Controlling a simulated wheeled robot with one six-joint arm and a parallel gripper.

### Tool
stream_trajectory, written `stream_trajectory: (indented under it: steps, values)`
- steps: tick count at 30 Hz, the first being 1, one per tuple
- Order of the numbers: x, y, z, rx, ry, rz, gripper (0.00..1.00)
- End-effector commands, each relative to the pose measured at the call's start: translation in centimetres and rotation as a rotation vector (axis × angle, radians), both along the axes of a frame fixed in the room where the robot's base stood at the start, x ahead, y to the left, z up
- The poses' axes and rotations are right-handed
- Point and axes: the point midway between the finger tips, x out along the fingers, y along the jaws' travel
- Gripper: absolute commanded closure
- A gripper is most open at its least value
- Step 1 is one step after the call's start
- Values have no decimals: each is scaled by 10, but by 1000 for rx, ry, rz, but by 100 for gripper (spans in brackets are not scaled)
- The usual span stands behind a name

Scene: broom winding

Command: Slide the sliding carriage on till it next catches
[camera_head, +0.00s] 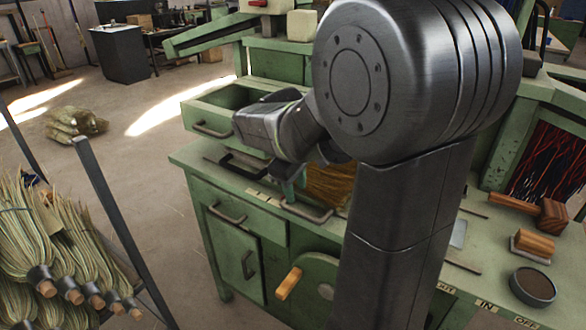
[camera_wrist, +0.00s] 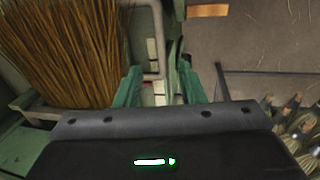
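My gripper (camera_head: 290,192) points down over the left part of the green bench top. In the wrist view its two green fingers (camera_wrist: 160,88) stand apart, with nothing clearly clamped. A grey U-shaped handle (camera_head: 307,213) lies just below the fingers; in the wrist view this handle (camera_wrist: 156,45) shows between them, nearer the left finger. I cannot tell whether they touch it. The handle seems to belong to the sliding carriage, whose body is mostly hidden by my arm. Golden broom bristles (camera_head: 332,184) lie beside it and fill the upper left of the wrist view (camera_wrist: 65,45).
An open green drawer (camera_head: 197,112) juts out behind my gripper. A wooden crank handle (camera_head: 289,283) sticks out of the bench front. A rack of tied broom heads (camera_head: 40,235) stands at left. A wooden mallet (camera_head: 550,213), a brush (camera_head: 532,244) and a round tin (camera_head: 533,287) are at right.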

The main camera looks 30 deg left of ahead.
Motion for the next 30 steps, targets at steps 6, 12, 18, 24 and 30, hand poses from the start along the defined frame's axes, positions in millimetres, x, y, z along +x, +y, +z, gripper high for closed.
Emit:
stream_trajectory:
  steps: [6,12,18,24,30]
  values:
    - [-8,1,42,3,-1,2,64]
    - [-11,1,59,0,0,1,64]
    - [-11,1,60,-1,1,1,64]
    - [-11,1,60,-1,1,1,64]
    - [-11,1,58,-1,1,1,64]
